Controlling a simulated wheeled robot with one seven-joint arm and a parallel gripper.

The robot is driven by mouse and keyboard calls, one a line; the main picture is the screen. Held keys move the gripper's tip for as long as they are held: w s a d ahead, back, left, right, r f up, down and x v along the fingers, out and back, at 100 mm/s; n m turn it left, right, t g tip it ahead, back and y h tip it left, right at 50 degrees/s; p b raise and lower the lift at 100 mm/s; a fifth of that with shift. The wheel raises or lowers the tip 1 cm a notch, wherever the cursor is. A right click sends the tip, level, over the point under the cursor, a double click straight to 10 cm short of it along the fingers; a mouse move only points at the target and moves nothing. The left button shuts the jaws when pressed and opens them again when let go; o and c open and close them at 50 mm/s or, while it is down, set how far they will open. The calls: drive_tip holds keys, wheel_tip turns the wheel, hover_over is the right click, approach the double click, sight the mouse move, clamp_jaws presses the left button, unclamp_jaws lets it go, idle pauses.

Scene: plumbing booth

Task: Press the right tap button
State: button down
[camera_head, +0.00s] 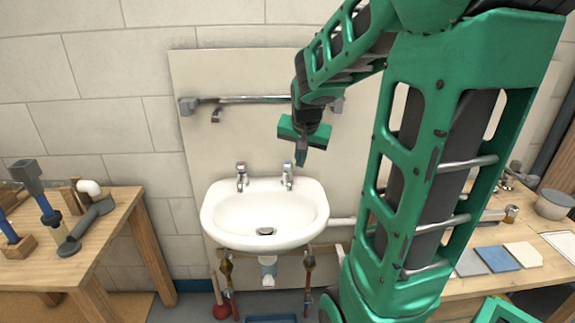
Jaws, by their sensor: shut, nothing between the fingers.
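A white washbasin (265,213) is mounted on a pale back panel. Two chrome taps stand on its back rim. The right tap (288,176) has a button on top, with a small bluish mark; the left tap (241,177) has a reddish one. My gripper (301,158) points down, its fingertips a little above and to the right of the right tap in the picture. Its fingers are shut and empty. Both taps are in clear view. I cannot tell the exact depth between the fingertips and the button, but no contact shows.
A chrome rail (250,100) runs across the panel behind my gripper. A wooden bench (105,240) with tools stands at left. Another bench (548,247) with tiles and a pot is at right, partly behind my arm. Pipes and a red plunger (221,311) are below the basin.

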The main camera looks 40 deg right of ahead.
sight(288, 165)
drive_tip(key=w+d+m+t, duration=0.1)
drive_tip(key=w+d+m, duration=0.1)
drive_tip(key=w+d, duration=0.2)
drive_tip(key=w+d+r+m+t+h, duration=0.1)
drive_tip(key=w+d, duration=0.3)
drive_tip(key=w, duration=0.7)
drive_tip(key=shift+w+d+r+m+t, duration=0.2)
drive_tip(key=shift+d+m+t, duration=0.2)
drive_tip(key=shift+t, duration=0.4)
drive_tip(key=shift+f, duration=0.1)
drive_tip(key=shift+f, duration=4.3)
drive_tip(key=shift+f, duration=0.35)
drive_tip(key=shift+f, duration=0.75)
drive_tip(key=shift+r, duration=1.15)
drive_tip(key=shift+r, duration=0.1)
